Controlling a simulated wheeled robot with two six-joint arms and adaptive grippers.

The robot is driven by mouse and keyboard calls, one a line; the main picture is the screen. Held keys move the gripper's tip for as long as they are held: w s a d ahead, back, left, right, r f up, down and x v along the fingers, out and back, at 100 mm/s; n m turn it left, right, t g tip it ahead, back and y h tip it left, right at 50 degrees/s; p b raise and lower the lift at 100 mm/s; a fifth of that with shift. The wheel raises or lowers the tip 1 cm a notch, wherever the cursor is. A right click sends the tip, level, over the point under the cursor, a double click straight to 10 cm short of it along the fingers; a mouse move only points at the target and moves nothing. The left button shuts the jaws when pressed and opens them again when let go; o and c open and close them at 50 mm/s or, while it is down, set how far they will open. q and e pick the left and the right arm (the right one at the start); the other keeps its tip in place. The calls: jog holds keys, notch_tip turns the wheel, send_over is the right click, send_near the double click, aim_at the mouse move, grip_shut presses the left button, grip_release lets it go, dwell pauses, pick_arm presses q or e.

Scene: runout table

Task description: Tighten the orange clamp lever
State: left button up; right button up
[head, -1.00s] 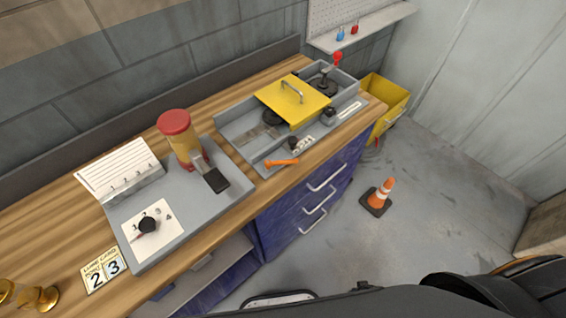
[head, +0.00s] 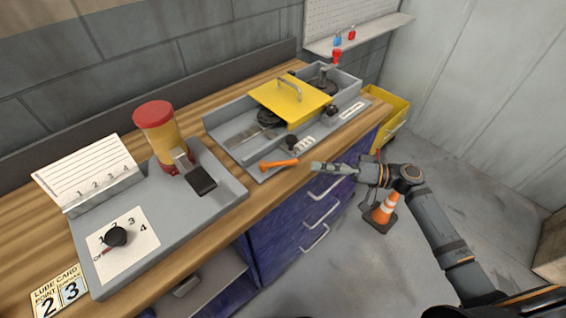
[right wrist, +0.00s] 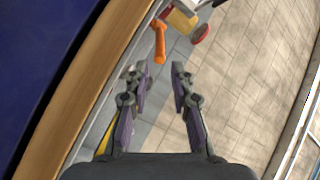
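The orange clamp lever (head: 278,163) lies along the front edge of the grey runout fixture (head: 240,165), beside a black knob (head: 291,142). In the right wrist view the lever (right wrist: 160,42) shows ahead of the fingertips, roughly between their lines. My right gripper (head: 318,167) comes in from the right, just in front of the bench edge, with its tips pointing left toward the lever and a gap between them. In the right wrist view the gripper (right wrist: 160,76) is open with nothing between its fingers. My left gripper is not in view.
A yellow cover (head: 290,101) with a handle sits on the fixture. A red-capped bottle (head: 160,135) and a dial panel (head: 120,240) are to the left. Blue drawers with handles (head: 318,215) stand below the bench edge. An orange cone (head: 384,208) stands on the floor behind my arm.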

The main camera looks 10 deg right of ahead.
aim_at(287, 161)
jog(key=p+x, duration=0.2)
jog(key=x, duration=0.6)
jog(key=shift+w+a+r, duration=0.1)
jog(key=shift+a, duration=0.05)
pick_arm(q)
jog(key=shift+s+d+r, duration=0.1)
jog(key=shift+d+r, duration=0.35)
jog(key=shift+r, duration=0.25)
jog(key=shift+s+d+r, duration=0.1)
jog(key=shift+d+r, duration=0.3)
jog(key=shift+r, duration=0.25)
pick_arm(e)
jog(key=shift+w+a, duration=0.15)
jog(key=shift+a, duration=0.4)
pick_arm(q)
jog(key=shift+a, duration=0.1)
pick_arm(e)
grip_shut()
